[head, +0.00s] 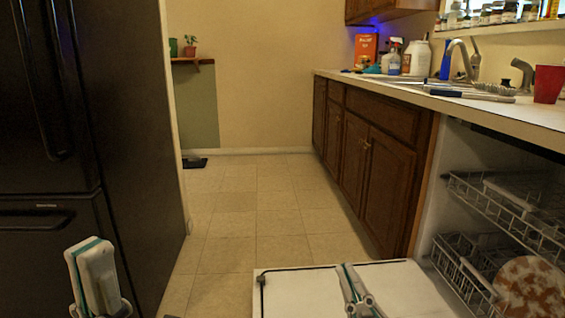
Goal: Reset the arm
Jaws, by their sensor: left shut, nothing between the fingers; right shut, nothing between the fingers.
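My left gripper (90,252) shows at the bottom left, in front of the black refrigerator. It is white with a teal stripe, points upward, and is shut with nothing in it. My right gripper (347,272) shows at the bottom middle, over the open white dishwasher door (290,287). It is also white and teal, and is shut and empty. The rest of both arms lies below the picture's edge.
The black refrigerator (140,130) stands at left. The open dishwasher has an upper rack (500,210) and a lower rack (455,262) at right. A red cup (548,84), bottles and an orange box (366,48) stand on the counter. The tiled floor (255,200) between is clear.

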